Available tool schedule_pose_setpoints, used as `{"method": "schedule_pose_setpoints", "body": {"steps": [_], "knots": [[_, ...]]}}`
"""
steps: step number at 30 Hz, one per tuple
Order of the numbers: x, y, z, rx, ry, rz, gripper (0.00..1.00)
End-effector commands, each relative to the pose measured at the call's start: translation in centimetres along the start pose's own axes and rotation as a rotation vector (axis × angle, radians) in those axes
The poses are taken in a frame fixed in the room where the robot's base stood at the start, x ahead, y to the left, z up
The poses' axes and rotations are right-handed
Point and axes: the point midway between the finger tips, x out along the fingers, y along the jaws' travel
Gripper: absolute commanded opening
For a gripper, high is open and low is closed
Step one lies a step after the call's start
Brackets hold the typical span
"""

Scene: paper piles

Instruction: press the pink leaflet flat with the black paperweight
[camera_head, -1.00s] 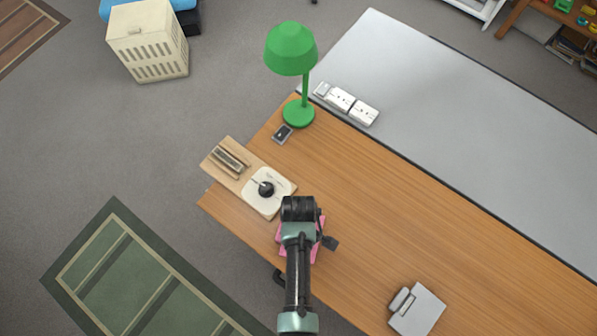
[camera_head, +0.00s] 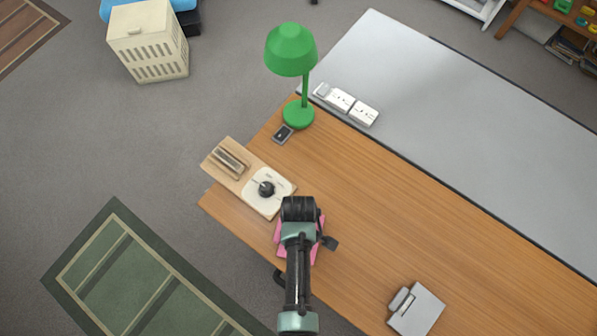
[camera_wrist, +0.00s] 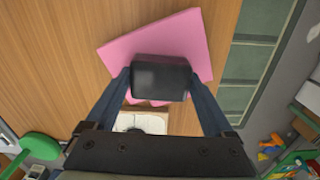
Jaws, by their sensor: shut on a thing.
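The pink leaflet (camera_wrist: 150,40) lies on the wooden desk. In the head view, edges of the pink leaflet (camera_head: 279,236) show on both sides of my arm, which hides the rest. My gripper (camera_wrist: 160,84) is shut on the black paperweight (camera_wrist: 160,70), a dark block with a finger on each side. In the wrist view the paperweight overlaps the near part of the leaflet. I cannot tell whether it touches the leaflet or hangs just above it. In the head view my arm hides the paperweight and the fingers.
A wooden board (camera_head: 219,166) with a white pad (camera_head: 261,205) and a dark round object (camera_head: 266,189) on it lies left of my arm. A green lamp (camera_head: 298,114) stands behind. A grey item (camera_head: 422,311) lies at the front right. The desk's middle is clear.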

Motion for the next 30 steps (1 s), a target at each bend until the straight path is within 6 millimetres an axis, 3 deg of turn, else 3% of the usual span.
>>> {"method": "schedule_pose_setpoints", "body": {"steps": [24,30], "knots": [[-6.5,0.0,0.0,0.0,0.0,0.0,0.35],[-7.1,0.0,0.0,0.0,0.0,0.0,0.35]]}}
